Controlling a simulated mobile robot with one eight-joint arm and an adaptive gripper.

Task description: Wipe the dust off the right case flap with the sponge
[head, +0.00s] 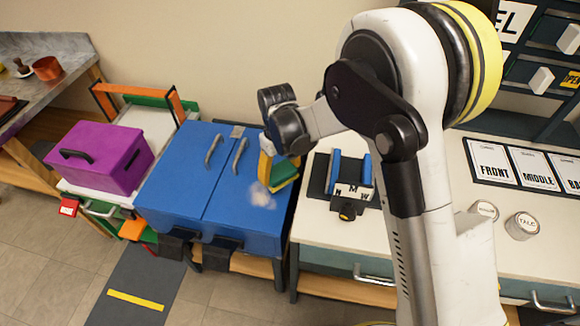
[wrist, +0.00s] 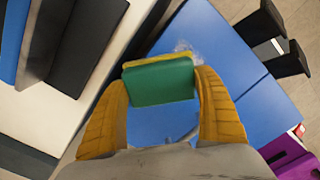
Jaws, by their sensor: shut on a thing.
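The blue case has two flaps side by side, each with a grey handle. The right case flap (head: 229,207) carries a pale, whitish dust patch (head: 262,195) near its right side. The dust also shows in the wrist view (wrist: 184,47), just beyond the sponge. My gripper (head: 275,172) is shut on the green and yellow sponge (head: 285,172), over the right part of the right flap. In the wrist view the sponge (wrist: 161,85) sits between my two yellow fingers. I cannot tell whether the sponge touches the flap.
The left flap (head: 174,170) is closed beside it. A purple box (head: 103,156) stands to the left. To the right, a white counter (head: 330,236) holds a dark block with blue sides (head: 350,172), two round tins (head: 522,226) and a board of labelled cards (head: 533,170).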

